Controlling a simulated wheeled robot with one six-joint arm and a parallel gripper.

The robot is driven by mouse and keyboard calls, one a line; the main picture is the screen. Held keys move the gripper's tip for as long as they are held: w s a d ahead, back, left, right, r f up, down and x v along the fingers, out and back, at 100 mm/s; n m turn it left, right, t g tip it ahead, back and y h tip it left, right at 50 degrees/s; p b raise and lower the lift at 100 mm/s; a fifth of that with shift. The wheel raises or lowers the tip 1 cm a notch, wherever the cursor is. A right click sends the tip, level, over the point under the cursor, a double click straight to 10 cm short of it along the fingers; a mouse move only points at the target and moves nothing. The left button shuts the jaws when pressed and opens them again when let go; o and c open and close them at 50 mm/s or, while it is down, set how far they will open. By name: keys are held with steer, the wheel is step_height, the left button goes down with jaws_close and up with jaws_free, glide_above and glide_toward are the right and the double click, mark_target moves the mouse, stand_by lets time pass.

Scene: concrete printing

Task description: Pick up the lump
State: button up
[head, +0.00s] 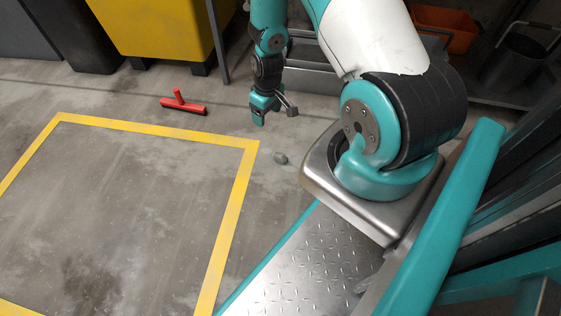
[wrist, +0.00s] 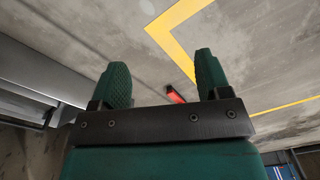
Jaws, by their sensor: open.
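The lump (head: 280,159) is a small grey, rounded piece lying on the concrete floor in the head view, just right of the yellow line's corner. My gripper (head: 275,115) is above the floor and shows a little above the lump in the picture, apart from it. Its jaws are open with nothing between them. In the wrist view my gripper (wrist: 161,62) shows two green fingers spread apart. I cannot make out the lump in the wrist view.
A red T-shaped tool (head: 184,105) lies on the floor to the left, and it also shows in the wrist view (wrist: 175,95). A yellow line (head: 240,185) frames bare floor. A yellow bin (head: 155,28), an orange crate (head: 443,28) and a dark bucket (head: 517,58) stand behind.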

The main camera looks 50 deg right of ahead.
steer(key=b, duration=0.1)
glide_above(280, 156)
step_height(280, 156, down, 7)
steer(key=f+b, duration=0.2)
steer(key=f, duration=0.1)
steer(key=f+b, duration=0.2)
steer(key=f, duration=0.2)
steer(key=f+b, duration=0.2)
steer(key=f, duration=0.1)
steer(key=shift+d+f+b, duration=0.35)
steer(key=shift+b, duration=0.05)
steer(key=f+b, duration=0.3)
steer(key=f, duration=0.1)
steer(key=f+b, duration=0.2)
steer(key=shift+w+d+f+b, duration=0.1)
steer(key=shift+w+f+b, duration=0.1)
steer(key=shift+w+b, duration=0.15)
steer(key=shift+r, duration=0.15)
steer(key=c, duration=1.1)
